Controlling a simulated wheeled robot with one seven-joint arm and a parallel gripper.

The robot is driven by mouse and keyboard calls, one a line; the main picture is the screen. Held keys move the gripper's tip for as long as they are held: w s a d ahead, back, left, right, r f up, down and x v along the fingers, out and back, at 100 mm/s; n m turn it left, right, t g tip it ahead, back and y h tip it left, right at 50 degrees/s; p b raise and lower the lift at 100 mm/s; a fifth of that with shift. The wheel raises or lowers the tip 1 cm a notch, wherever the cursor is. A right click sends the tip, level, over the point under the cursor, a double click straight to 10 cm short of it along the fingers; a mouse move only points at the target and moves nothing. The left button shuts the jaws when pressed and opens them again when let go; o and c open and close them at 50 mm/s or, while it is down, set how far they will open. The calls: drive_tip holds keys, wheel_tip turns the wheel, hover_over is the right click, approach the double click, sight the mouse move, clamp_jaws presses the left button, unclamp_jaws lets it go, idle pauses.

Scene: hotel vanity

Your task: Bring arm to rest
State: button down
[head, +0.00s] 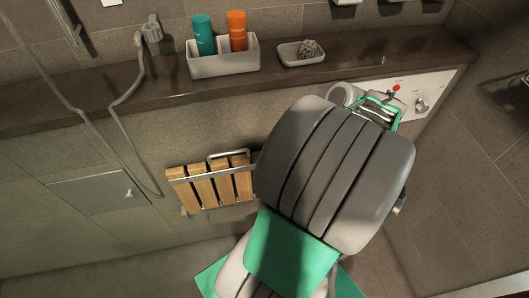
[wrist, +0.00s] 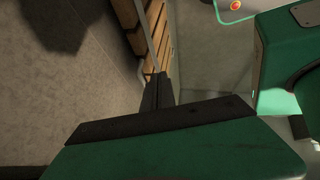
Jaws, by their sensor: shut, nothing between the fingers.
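My gripper shows in the wrist view, its two dark fingers (wrist: 160,92) meeting near the middle of the picture with nothing between them. Green housing of my own arm fills the bottom and right of that view. In the head view my grey and green arm covers the centre right. My fingers cannot be made out there. The fingers point toward a wooden slatted fold seat (wrist: 154,24), which also shows in the head view (head: 208,187) on the wall left of my arm. Its right end is hidden behind my arm.
A dark ledge (head: 130,88) runs along the wall. It bears a white caddy (head: 224,66) with a teal bottle (head: 203,36) and an orange bottle (head: 237,32), and a dish (head: 290,59). A hose (head: 121,97) hangs left. A white panel (head: 432,90) lies right.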

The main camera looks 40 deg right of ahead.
drive_tip(key=w+a+r+m+g+h+p, duration=0.1)
drive_tip(key=a+r+m+h+p, duration=0.1)
drive_tip(key=a+m, duration=0.5)
drive_tip(key=w+a+r+m+h+p, duration=0.1)
drive_tip(key=w+a+r+m+h, duration=0.1)
drive_tip(key=a+r+m, duration=0.3)
drive_tip(key=a+m, duration=0.2)
drive_tip(key=a, duration=0.1)
drive_tip(key=shift+a+r+m+g+h+p, duration=0.2)
drive_tip(key=shift+r+m+g+h+p, duration=0.1)
drive_tip(key=shift+g+p, duration=0.1)
